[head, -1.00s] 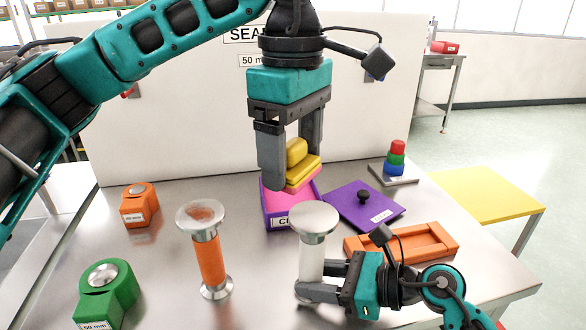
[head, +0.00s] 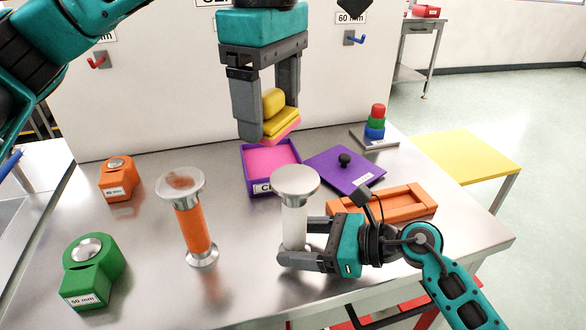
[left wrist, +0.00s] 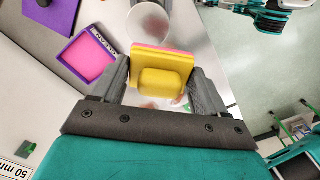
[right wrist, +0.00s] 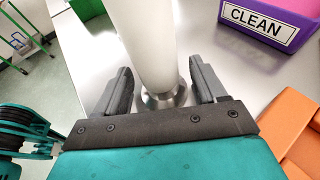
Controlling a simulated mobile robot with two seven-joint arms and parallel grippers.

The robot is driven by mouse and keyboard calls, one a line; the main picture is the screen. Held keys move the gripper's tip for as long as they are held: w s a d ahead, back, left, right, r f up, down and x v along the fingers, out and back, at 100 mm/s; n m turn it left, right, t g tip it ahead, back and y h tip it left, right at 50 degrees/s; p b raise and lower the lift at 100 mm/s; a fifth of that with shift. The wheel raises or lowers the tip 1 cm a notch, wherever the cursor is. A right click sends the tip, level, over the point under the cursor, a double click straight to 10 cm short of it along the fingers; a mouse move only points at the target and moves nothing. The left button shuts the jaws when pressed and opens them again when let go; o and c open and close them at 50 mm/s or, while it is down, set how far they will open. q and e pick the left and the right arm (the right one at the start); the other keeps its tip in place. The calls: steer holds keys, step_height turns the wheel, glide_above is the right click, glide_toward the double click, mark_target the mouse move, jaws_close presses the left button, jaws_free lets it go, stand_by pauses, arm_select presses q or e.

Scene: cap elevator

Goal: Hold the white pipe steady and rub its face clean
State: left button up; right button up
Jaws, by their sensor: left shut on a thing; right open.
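The white pipe (head: 294,225) stands upright on the metal table, with a round flange face (head: 295,183) on top that looks pale grey. My right gripper (head: 294,253) is open, with its fingers on either side of the pipe's lower part; the pipe (right wrist: 150,45) stands between them in the right wrist view. My left gripper (head: 269,125) is shut on a yellow-handled pad (head: 277,120) with a pink underside. It holds the pad in the air above the purple box, behind and above the pipe. The pad (left wrist: 163,75) fills the fingers in the left wrist view.
The purple box (head: 262,188) marked CLEAN has a pink inside; its lid (head: 345,168) lies to its right. An orange pipe (head: 192,228) with a brown-stained top stands left. Orange (head: 118,180) and green (head: 92,270) blocks stand farther left. An orange tray (head: 400,203) lies right.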

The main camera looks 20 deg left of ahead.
steer(key=v, duration=1.2)
steer(key=shift+s, duration=0.1)
